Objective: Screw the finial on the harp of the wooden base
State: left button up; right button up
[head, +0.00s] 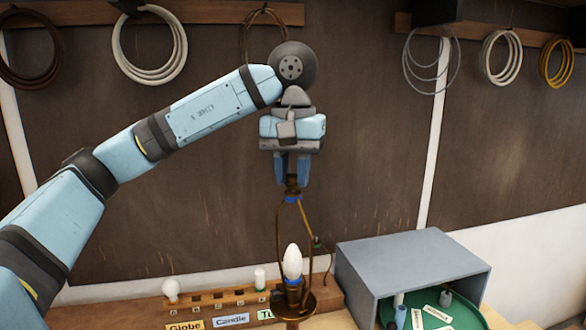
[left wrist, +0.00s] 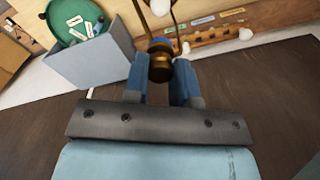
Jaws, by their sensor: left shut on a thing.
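My left gripper (head: 292,182) points down, with its blue fingers shut on a small dark brass finial (head: 292,190). In the left wrist view the finial (left wrist: 160,66) shows as a round brass knob between the fingertips (left wrist: 160,75). The finial is at the top of the brass wire harp (head: 279,235), just above a blue band; I cannot tell whether it is threaded on. The harp stands around a white candle bulb (head: 293,262) on the lamp (head: 293,305), whose lower part is cut off by the picture edge. My right gripper is not in view.
A wooden rack (head: 215,304) with labels and bulbs stands behind the lamp at left. A grey open box (head: 410,258) stands at right, with a green round tray (head: 462,312) inside. Cable coils (head: 149,70) hang on the wall behind.

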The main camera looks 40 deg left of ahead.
pick_arm(q)
jog(key=m, duration=0.3)
jog(key=shift+r+p, duration=0.15)
jog(key=shift+p, duration=0.25)
jog(key=m, duration=0.3)
jog(key=shift+m, duration=0.3)
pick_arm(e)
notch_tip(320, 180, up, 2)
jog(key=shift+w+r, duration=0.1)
pick_arm(q)
jog(key=shift+p, duration=0.3)
jog(key=m, duration=0.3)
jog(key=shift+m+p, duration=0.3)
jog(key=shift+p, duration=0.1)
jog(key=m, duration=0.2)
jog(key=shift+m, duration=0.4)
jog(key=shift+m+p, duration=0.4)
jog(key=shift+m, duration=0.3)
jog(key=o, duration=0.9)
jog(key=shift+s, duration=0.1)
jog(key=shift+o, duration=0.2)
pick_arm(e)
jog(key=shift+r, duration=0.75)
